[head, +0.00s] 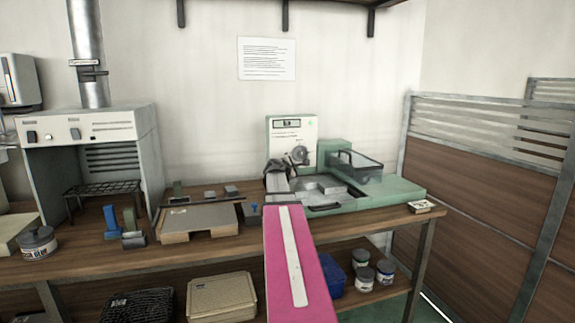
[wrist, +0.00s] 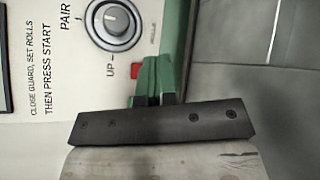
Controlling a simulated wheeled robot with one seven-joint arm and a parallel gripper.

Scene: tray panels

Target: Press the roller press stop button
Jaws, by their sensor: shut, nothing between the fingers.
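The roller press has a pale control panel (head: 291,131) at the back of the bench in the head view. The panel (wrist: 60,60) fills the left of the wrist view, turned sideways, with printed text and a round knob (wrist: 114,21). A small red button (wrist: 134,71) shows below the knob, partly hidden; no stop label is readable. My gripper (wrist: 157,67) is shut and empty, its fingertips in front of the panel right beside the red button. I cannot tell whether they touch it. In the head view my arm's end hides the panel's lower left.
The press's green base (head: 400,190) extends right, with a dark-framed clear guard (head: 357,165) above it. A wooden board (head: 200,222) and small blocks lie left on the bench. A grey fume hood (head: 140,130) stands further left. Tubs and boxes sit on the lower shelf.

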